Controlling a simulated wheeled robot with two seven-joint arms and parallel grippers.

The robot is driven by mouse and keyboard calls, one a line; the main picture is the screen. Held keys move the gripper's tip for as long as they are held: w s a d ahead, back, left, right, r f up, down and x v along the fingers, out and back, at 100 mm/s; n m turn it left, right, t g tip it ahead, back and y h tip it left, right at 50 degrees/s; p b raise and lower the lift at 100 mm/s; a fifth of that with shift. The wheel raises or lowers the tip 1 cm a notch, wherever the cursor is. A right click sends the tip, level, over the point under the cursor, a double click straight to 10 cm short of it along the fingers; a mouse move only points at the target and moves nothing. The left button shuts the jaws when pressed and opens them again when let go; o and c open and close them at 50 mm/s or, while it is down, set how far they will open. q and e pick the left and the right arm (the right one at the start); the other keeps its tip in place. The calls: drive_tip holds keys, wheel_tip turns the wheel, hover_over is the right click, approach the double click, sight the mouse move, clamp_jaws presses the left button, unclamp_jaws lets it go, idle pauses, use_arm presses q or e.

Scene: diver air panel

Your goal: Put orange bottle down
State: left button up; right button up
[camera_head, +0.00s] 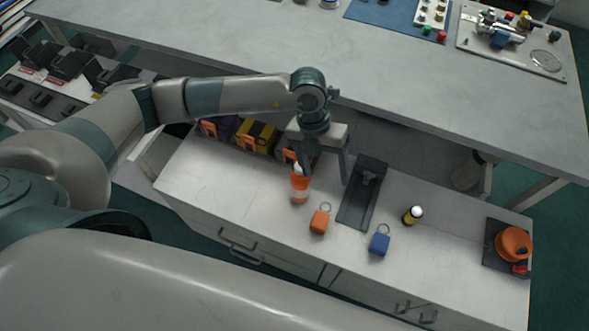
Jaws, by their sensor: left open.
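An orange bottle (299,187) with a white top stands upright on the low grey cabinet top (245,195). My left gripper (325,178) is above and just behind the bottle, pointing down. Its jaws are open, with one finger near the bottle and the other to the right, over the edge of a dark tray (358,207). The near finger overlaps the bottle's side in this view, so I cannot tell whether they touch. My right gripper is not in view.
An orange tag (319,221), a blue tag (379,243) and a small yellow-black bottle (412,215) lie or stand nearby. An orange round device (513,244) is at the right end. Coloured bins (256,136) line the back, below a higher workbench (420,85).

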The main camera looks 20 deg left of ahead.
sight(301, 171)
use_arm(q)
drive_tip(key=w+a+y, duration=0.1)
drive_tip(key=a, duration=0.1)
drive_tip(key=w+a+t+y, duration=0.1)
drive_tip(key=w+a, duration=0.1)
drive_tip(key=a, duration=0.1)
drive_tip(key=w+a+y, duration=0.1)
drive_tip(key=a, duration=0.1)
drive_tip(key=shift+w+a+r, duration=0.2)
drive_tip(key=shift+a+r, duration=0.15)
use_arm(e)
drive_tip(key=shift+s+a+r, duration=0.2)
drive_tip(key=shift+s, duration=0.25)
use_arm(q)
drive_tip(key=shift+d, duration=0.1)
